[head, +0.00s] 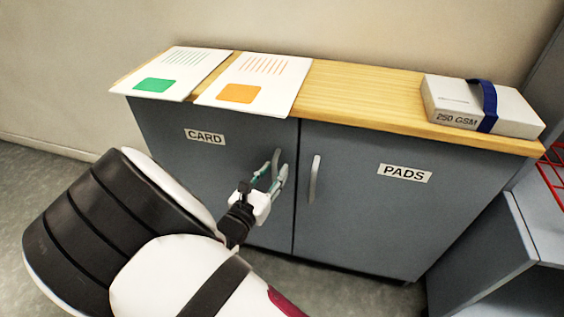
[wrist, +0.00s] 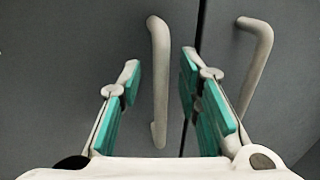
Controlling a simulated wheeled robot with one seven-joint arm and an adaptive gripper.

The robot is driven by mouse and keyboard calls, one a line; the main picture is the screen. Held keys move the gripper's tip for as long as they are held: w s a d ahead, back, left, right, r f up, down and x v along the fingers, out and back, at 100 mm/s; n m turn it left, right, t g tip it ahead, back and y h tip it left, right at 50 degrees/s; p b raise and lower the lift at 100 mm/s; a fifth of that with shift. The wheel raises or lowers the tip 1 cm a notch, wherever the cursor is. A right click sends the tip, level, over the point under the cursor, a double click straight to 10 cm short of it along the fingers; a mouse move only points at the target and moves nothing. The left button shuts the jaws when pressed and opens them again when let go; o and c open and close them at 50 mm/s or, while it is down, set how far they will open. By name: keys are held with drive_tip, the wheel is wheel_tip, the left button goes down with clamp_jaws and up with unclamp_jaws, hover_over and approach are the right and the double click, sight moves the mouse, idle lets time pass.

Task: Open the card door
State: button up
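The card door (head: 180,155) is the left grey door of a low cabinet, marked with a CARD label (head: 205,137), and it is closed. Its pale vertical handle (wrist: 159,80) stands between the two fingers of my gripper (wrist: 160,75) in the wrist view, with a gap on each side. The fingers have teal pads and are open. In the head view my gripper (head: 269,180) is in front of the card door's handle and partly hides it.
The right door (head: 365,215) carries a PADS label (head: 405,173) and its own handle (head: 315,178), close to my gripper's right finger. Two printed sheets and a white box (head: 455,103) with a blue band lie on the wooden top (head: 350,90). A grey shelf unit (head: 490,250) stands at right.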

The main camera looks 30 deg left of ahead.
drive_tip(key=shift+w, duration=0.5)
clamp_jaws()
drive_tip(key=shift+s, duration=0.1)
